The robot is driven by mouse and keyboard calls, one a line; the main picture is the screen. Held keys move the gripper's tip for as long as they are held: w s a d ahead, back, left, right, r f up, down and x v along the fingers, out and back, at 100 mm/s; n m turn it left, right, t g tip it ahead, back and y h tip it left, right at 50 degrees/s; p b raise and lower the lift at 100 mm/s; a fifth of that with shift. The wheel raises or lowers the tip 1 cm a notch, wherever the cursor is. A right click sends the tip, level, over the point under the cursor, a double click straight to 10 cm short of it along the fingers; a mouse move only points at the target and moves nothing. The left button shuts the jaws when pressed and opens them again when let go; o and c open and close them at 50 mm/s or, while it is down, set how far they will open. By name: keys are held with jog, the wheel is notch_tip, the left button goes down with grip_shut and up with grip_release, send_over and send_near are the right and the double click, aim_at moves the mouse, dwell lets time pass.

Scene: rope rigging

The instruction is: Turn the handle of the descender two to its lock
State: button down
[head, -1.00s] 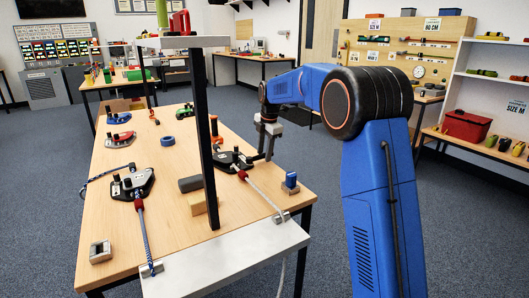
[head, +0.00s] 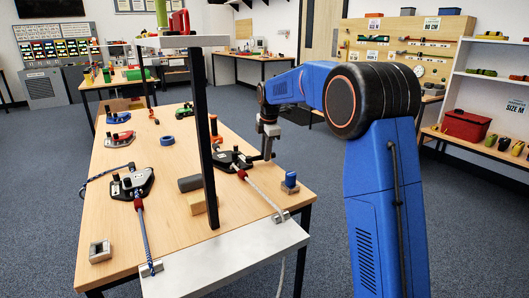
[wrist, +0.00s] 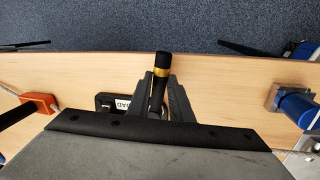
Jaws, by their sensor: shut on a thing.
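A black descender (head: 232,160) with a pale rope lies on the right part of the wooden table, beyond the dark post. My gripper (head: 267,153) is at its right side. In the wrist view my gripper (wrist: 160,98) is shut on a black handle (wrist: 161,62) with a yellow band. The handle sticks out past the fingertips. A label on the descender (wrist: 116,103) reads "OAD", partly hidden. A second black descender (head: 132,183) with a blue rope lies to the left. I cannot read which one is two.
A dark post (head: 205,140) rises left of my gripper, carrying a shelf (head: 182,41). A blue-topped block (head: 290,181) stands to the right, near the table edge. A grey cylinder (head: 190,183) and a wooden block (head: 199,201) lie near the post.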

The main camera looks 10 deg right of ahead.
jog(key=s+m, duration=0.1)
jog(key=m, duration=0.1)
jog(key=s+m, duration=0.1)
jog(key=m, duration=0.1)
jog(key=shift+s+a+h, duration=0.2)
jog(key=shift+s+h, duration=0.2)
jog(key=m, duration=0.1)
jog(key=s+m, duration=0.1)
jog(key=m, duration=0.1)
jog(key=shift+s+a+h, duration=0.25)
jog(key=shift+a+h, duration=0.05)
jog(key=shift+a, duration=0.05)
jog(key=m, duration=0.1)
jog(key=s+a+m, duration=0.1)
jog(key=shift+s+m+g, duration=0.15)
jog(key=shift+m+g, duration=0.15)
jog(key=shift+m, duration=0.1)
jog(key=a+m, duration=0.1)
jog(key=s+m, duration=0.1)
jog(key=m, duration=0.1)
jog(key=shift+s+a+m+h, duration=0.15)
jog(key=shift+a+m+h, duration=0.15)
jog(key=shift+a+h, duration=0.1)
jog(key=shift+s+a+m+g, duration=0.15)
jog(key=shift+a+m+g, duration=0.2)
jog(key=shift+m, duration=0.35)
jog(key=shift+s+a+m+g, duration=0.15)
jog(key=shift+a+m, duration=0.25)
jog(key=shift+m, duration=0.3)
